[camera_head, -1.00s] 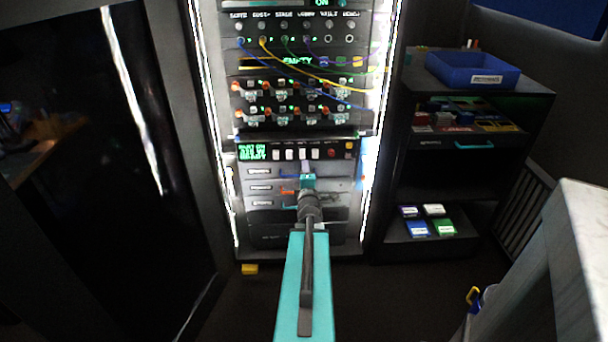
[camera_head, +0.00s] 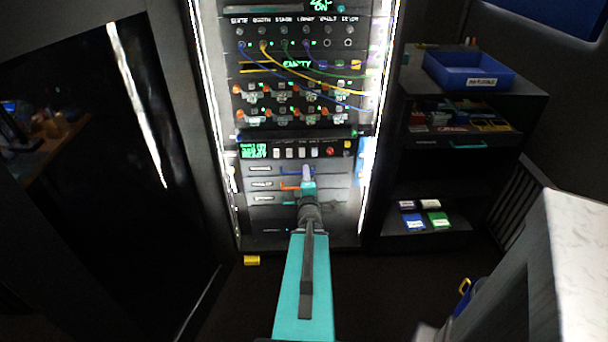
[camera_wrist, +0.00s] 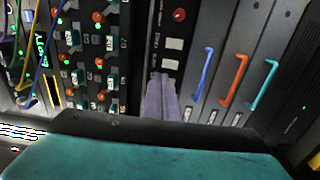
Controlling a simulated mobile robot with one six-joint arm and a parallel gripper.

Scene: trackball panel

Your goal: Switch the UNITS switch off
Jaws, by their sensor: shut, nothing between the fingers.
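A narrow control strip (camera_head: 262,153) crosses the rack, with a green display at its left and several small white switches (camera_head: 289,153) in a row. The labels are too small to read, so I cannot tell which switch is UNITS or how it is set. My gripper (camera_head: 306,171) is shut and empty, in front of the drawers just below the switch row. In the wrist view, the shut purple-grey fingers (camera_wrist: 160,98) lie over part of the strip, with white switches (camera_wrist: 173,43) beside their tips. I cannot tell whether they touch anything.
Below the strip are drawers with blue, orange (camera_head: 290,187) and teal handles. Above are rows of orange-tipped switches (camera_head: 268,88) and hanging patch cables (camera_head: 300,75). A shelf with a blue bin (camera_head: 470,70) stands right. A pale-topped block (camera_head: 580,240) is at the near right.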

